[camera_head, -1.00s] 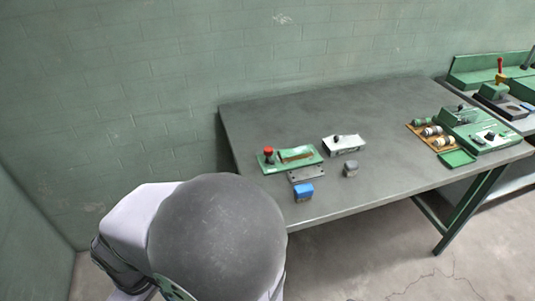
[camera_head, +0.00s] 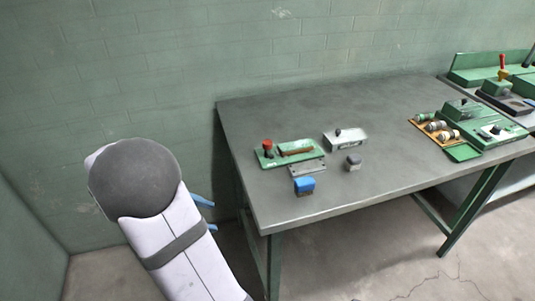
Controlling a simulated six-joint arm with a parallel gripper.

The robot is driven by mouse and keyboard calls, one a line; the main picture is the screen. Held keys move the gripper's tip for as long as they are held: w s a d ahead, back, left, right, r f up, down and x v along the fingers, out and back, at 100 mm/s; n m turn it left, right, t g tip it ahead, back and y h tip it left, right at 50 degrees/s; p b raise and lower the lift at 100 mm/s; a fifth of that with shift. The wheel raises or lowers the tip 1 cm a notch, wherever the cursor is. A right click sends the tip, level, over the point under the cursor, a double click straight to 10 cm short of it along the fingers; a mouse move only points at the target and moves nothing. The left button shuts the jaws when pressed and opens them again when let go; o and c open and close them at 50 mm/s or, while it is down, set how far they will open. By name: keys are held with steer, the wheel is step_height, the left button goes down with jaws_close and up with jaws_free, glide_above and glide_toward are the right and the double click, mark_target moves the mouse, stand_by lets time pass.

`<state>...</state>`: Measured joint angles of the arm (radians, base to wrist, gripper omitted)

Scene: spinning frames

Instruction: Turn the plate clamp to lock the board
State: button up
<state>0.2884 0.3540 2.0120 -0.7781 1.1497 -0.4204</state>
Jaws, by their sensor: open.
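A green fixture (camera_head: 312,156) lies on the table's left part, with an upright red-topped knob (camera_head: 267,147) at its left end and a brown bar (camera_head: 296,148) along its top. A small grey plate with holes (camera_head: 307,170) lies in front of it. I cannot tell for certain which piece is the clamp or the board. My gripper (camera_head: 207,216) shows as two blue fingers, apart and empty, left of the table's edge. The rest of it is hidden behind my arm.
On the grey table (camera_head: 380,115) are a blue block (camera_head: 304,186), a small grey block (camera_head: 353,164) and a white box with a dark knob (camera_head: 345,140). Green equipment (camera_head: 490,130) and an orange tray of cylinders (camera_head: 421,122) stand at the right. The table's middle is clear.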

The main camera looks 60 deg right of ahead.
steer(key=d+h, duration=0.1)
steer(key=d, duration=0.3)
steer(key=d+n+g+h+b, duration=0.1)
steer(key=d, duration=0.2)
steer(key=d+n+g+h+b, duration=0.1)
steer(key=d, duration=0.3)
steer(key=shift+w+d+r, duration=0.25)
steer(key=shift+w+d, duration=0.1)
steer(key=n+g+h+b, duration=0.2)
steer(key=g+h+b, duration=0.1)
steer(key=g+h, duration=0.15)
glide_toward(268, 144)
steer(key=d, duration=0.1)
steer(key=s+d+f+t, duration=0.1)
steer(key=d, duration=0.1)
steer(key=shift+s+f, duration=0.1)
steer(key=shift+f, duration=0.05)
steer(key=shift+d, duration=0.1)
steer(key=shift+p+x, duration=0.75)
steer(key=shift+x, duration=2.9)
steer(key=shift+r, duration=0.25)
steer(key=shift+n, duration=0.3)
steer(key=c, duration=1)
